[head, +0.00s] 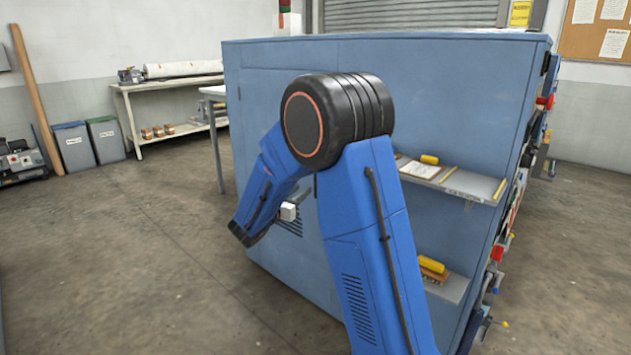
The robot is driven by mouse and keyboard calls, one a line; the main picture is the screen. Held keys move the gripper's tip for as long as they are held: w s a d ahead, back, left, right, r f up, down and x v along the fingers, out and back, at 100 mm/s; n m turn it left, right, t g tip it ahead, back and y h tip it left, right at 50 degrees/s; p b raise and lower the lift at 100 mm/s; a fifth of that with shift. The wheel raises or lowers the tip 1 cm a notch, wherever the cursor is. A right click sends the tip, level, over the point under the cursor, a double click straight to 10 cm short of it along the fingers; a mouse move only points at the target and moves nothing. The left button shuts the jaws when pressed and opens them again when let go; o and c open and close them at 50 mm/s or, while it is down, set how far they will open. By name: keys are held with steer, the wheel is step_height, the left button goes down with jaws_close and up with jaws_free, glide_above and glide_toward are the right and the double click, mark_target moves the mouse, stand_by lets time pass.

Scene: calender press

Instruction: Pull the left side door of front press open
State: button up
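The front press is the large blue cabinet-like machine (440,100) in the middle of the head view. Its left side door (275,100) is a flat blue panel with a thin seam and looks flush with the side, though my arm covers much of it. A small pale block (288,211) shows beside my forearm near a dark vent; I cannot tell whether it is a door latch or part of my wrist. My arm bends down and left in front of the door. My gripper's fingers cannot be made out beyond the dark wrist end.
Shelves (455,182) with yellow-handled tools and a rack of tools (510,215) are on the press's right side. A pale table (213,92) stands close behind its left edge. Bins (73,147) and a workbench (170,83) line the back wall. The floor (130,270) at left is clear.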

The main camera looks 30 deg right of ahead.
steer(key=x, duration=1.1)
steer(key=shift+w+d, duration=0.15)
jaws_close()
